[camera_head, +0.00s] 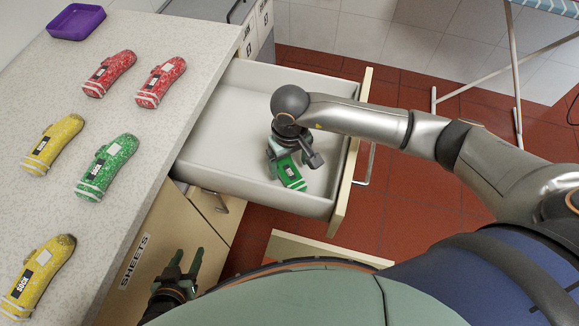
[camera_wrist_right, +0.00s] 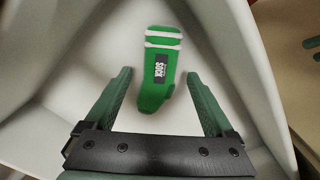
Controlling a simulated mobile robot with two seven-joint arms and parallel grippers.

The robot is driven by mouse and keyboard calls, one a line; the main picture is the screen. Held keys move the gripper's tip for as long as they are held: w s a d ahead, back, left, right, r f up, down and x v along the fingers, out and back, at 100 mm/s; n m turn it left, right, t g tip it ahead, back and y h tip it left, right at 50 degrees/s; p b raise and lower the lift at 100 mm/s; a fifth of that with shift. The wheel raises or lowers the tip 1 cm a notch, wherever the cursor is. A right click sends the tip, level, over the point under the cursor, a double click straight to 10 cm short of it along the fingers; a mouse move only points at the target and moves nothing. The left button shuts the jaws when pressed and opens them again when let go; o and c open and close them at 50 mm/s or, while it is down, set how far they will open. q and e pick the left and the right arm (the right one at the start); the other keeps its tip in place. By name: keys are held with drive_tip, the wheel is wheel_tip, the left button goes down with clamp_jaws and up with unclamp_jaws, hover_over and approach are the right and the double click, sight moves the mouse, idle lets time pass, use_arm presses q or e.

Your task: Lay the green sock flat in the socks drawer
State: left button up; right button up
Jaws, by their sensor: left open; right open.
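A green sock (camera_head: 289,173) with white stripes and a black label lies in the open white drawer (camera_head: 235,165), partly hidden by my right gripper in the head view. The wrist view shows this sock (camera_wrist_right: 158,82) lying on the drawer floor. My right gripper (camera_head: 296,160) is open above it; in the wrist view its fingers (camera_wrist_right: 158,76) stand on either side of the sock, not closed on it. Another green sock (camera_head: 107,167) lies on the speckled counter. My left gripper (camera_head: 188,254) is open and empty, low beside the cabinet front.
Two red socks (camera_head: 109,73) and two yellow socks (camera_head: 53,142) lie on the counter (camera_head: 150,225). A purple tray (camera_head: 76,21) stands at its far left corner. A cabinet front labelled SHEETS (camera_head: 134,259) is below. The left part of the drawer floor is bare.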

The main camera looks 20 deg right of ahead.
sight(290, 172)
wheel_tip(290, 172, up, 9)
